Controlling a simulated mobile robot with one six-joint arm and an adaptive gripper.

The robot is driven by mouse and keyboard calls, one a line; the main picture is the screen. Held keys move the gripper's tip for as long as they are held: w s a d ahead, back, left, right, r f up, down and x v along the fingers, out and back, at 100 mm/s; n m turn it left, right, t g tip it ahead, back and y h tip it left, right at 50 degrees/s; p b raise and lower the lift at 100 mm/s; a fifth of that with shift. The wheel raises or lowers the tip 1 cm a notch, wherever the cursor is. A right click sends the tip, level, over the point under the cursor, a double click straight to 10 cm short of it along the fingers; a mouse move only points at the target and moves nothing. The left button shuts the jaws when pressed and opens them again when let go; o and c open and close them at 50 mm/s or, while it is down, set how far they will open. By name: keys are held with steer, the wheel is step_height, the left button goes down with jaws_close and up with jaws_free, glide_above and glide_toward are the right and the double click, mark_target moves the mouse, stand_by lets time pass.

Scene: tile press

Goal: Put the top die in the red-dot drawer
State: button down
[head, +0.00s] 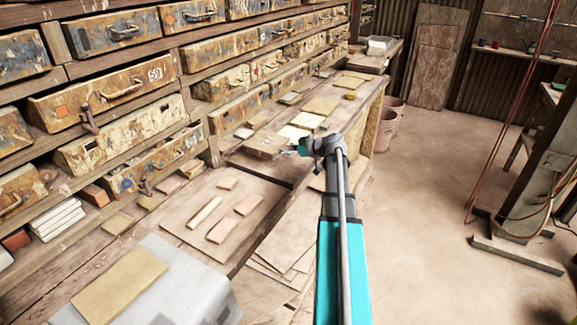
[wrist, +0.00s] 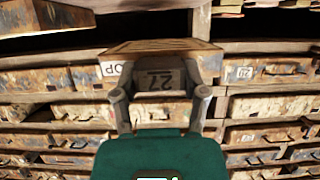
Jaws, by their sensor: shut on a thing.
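My gripper (head: 303,148) reaches out over the workbench in the head view. It is shut on a block-like die (head: 265,145), whose pale top and darker front edge show just left of the fingers. In the wrist view the die (wrist: 160,47) shows as a wooden slab edge with a dark block below it, between the two fingers of my gripper (wrist: 160,92). Drawers with painted marks line the left wall. One large drawer (head: 105,93) bears an orange-red square and another (head: 158,165) a blue round mark. I cannot make out a clear red dot.
The bench (head: 230,190) holds several loose tan tiles and sticks on a board. Buckets (head: 387,125) stand beyond the bench. The floor on the right is clear up to a metal stand (head: 550,190).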

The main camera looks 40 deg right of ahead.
steer(key=shift+w+d+f+b, duration=0.3)
steer(key=shift+w+f+b, duration=0.15)
steer(key=shift+w+f, duration=0.25)
steer(key=shift+s, duration=0.15)
steer(key=shift+w+d+f+b, duration=0.25)
steer(key=shift+w+f+b, duration=0.15)
steer(key=shift+f+b, duration=1.6)
steer(key=shift+f, duration=0.05)
steer(key=shift+f, duration=0.1)
steer(key=shift+c, duration=0.6)
jaws_free()
